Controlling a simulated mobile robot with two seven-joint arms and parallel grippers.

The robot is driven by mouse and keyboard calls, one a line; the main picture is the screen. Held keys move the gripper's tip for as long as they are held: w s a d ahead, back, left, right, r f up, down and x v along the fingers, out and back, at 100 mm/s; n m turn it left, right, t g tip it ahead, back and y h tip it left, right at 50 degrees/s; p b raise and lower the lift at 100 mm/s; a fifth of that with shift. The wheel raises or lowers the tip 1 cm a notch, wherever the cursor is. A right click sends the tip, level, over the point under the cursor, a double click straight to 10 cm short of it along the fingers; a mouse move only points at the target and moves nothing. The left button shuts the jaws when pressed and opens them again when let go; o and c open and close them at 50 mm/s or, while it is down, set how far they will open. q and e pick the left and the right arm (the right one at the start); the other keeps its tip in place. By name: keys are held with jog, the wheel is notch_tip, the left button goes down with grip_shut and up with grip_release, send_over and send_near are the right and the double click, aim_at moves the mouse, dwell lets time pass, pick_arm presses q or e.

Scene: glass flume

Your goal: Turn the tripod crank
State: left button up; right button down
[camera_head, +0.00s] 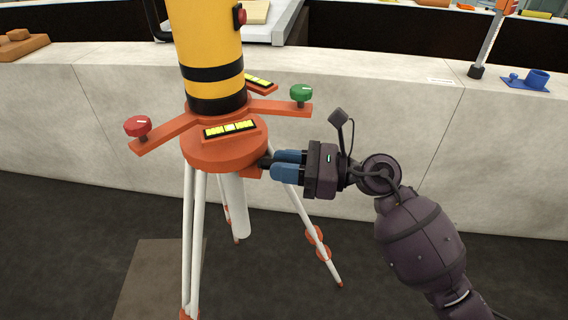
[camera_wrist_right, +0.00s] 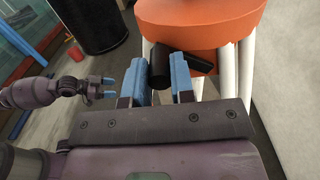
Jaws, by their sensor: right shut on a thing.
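The tripod has an orange round head (camera_head: 215,152) on white legs (camera_head: 190,240), under a yellow cylinder with black bands (camera_head: 207,60). The black crank (camera_wrist_right: 158,62) sticks out from the side of the head. In the head view it is mostly hidden by my right gripper (camera_head: 285,165), which comes in from the right. In the right wrist view the two blue fingers of my right gripper (camera_wrist_right: 160,75) are on either side of the black crank grip and closed on it. My left gripper (camera_wrist_right: 107,88) shows small at the left of that view, its blue fingers apart and empty.
A red knob (camera_head: 137,126) and a green knob (camera_head: 301,93) sit on orange arms of the tripod. A pale stone wall (camera_head: 380,100) runs close behind it. Dark floor lies in front.

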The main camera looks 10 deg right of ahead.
jog(key=shift+s+f+n+b, duration=0.15)
jog(key=shift+f+n+b, duration=0.45)
jog(key=shift+b, duration=0.05)
jog(key=shift+f+n+b, duration=0.2)
jog(key=shift+n+b, duration=0.1)
jog(key=shift+b, duration=0.15)
pick_arm(q)
jog(key=f+b, duration=0.2)
jog(key=f, duration=0.1)
jog(key=w+f+b, duration=0.1)
jog(key=f+b, duration=0.1)
jog(key=shift+d, duration=0.35)
pick_arm(e)
jog(key=n, duration=0.1)
jog(key=f+n, duration=0.1)
jog(key=n, duration=0.1)
jog(key=f+n, duration=0.1)
jog(key=shift+s+a, duration=0.15)
jog(key=shift+s, duration=0.15)
pick_arm(q)
jog(key=shift+w+r, duration=0.1)
jog(key=shift+r, duration=0.05)
pick_arm(e)
jog(key=shift+n, duration=0.4)
jog(key=shift+r, duration=0.1)
